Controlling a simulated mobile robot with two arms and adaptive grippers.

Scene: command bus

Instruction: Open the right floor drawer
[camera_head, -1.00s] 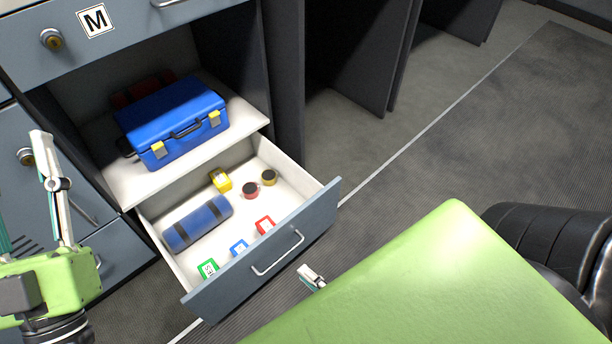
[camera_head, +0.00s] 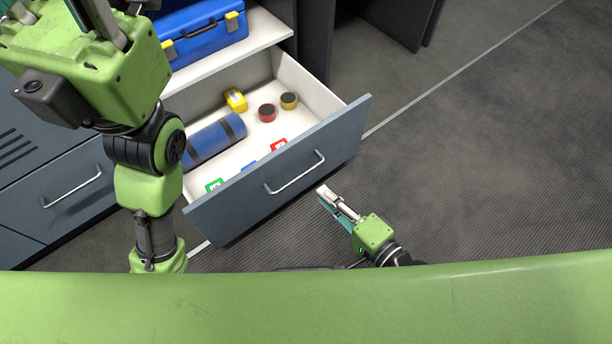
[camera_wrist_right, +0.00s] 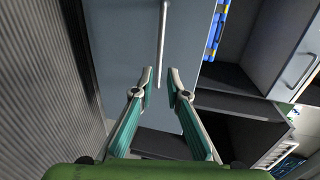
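The right floor drawer (camera_head: 335,158) stands pulled out, its blue-grey front and bar handle (camera_head: 295,173) facing the lower right in the head view. My right gripper (camera_head: 326,194) is just in front of the drawer front, apart from the handle.
The drawer holds a blue roll (camera_head: 213,139), a yellow item (camera_head: 235,99), two round tapes and small coloured boxes. A blue case (camera_head: 205,36) sits on the shelf above. A shut drawer with a handle (camera_head: 72,187) is at left. Grey floor (camera_head: 480,150) is clear at right.

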